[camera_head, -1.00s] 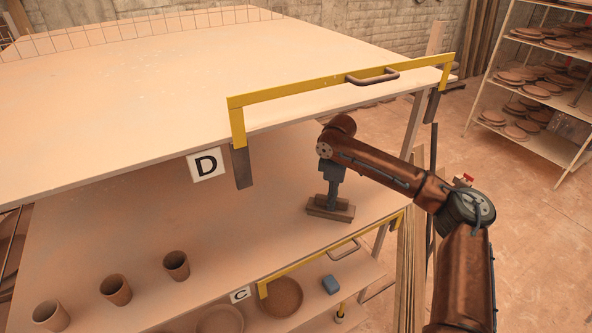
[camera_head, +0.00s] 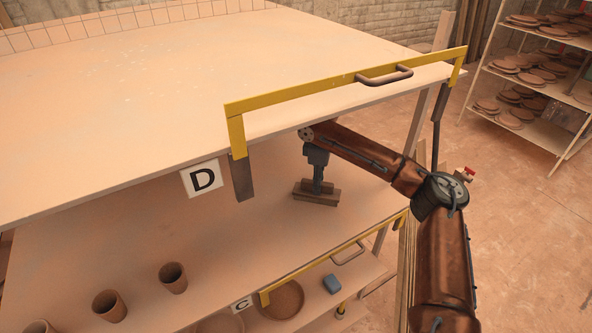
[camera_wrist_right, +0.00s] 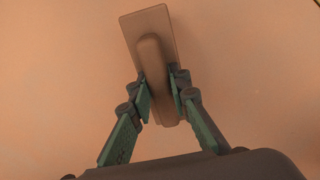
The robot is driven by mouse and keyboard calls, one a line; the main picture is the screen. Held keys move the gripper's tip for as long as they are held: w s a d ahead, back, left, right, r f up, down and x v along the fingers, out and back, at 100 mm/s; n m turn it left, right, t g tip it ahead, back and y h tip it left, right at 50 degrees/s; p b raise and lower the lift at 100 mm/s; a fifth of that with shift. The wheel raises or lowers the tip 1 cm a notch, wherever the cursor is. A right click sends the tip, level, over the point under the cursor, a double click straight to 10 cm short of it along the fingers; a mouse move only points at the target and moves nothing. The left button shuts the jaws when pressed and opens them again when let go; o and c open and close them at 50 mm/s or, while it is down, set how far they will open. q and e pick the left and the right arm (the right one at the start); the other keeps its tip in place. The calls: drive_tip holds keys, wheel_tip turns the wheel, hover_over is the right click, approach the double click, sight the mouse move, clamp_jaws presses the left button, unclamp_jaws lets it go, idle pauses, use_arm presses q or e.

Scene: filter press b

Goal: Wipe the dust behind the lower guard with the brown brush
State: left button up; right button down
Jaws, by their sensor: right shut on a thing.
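My right gripper (camera_head: 318,184) is shut on the handle of the brown brush (camera_head: 315,197). The brush is a flat block with a rounded grip, also seen in the right wrist view (camera_wrist_right: 150,42) between the green finger pads (camera_wrist_right: 160,100). It is at the middle shelf (camera_head: 230,240), behind the yellow lower guard (camera_head: 320,267) by sign C (camera_head: 241,304). The block looks level and close to the shelf; I cannot tell if it touches. No distinct dust shows around it. My left gripper is not in view.
The upper shelf (camera_head: 120,110) with its yellow guard (camera_head: 300,92) and sign D (camera_head: 202,179) hangs above my right forearm. Several clay cups (camera_head: 173,277) stand left on the middle shelf. A blue block (camera_head: 332,284) and a round dish (camera_head: 284,299) sit below.

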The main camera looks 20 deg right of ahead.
drive_tip(key=r, duration=0.5)
drive_tip(key=shift+s, duration=0.2)
drive_tip(key=shift+w+r, duration=0.3)
drive_tip(key=shift+r, duration=0.65)
drive_tip(key=shift+s+r, duration=0.2)
drive_tip(key=shift+r, duration=0.45)
drive_tip(key=shift+w, duration=0.1)
drive_tip(key=shift+f, duration=0.1)
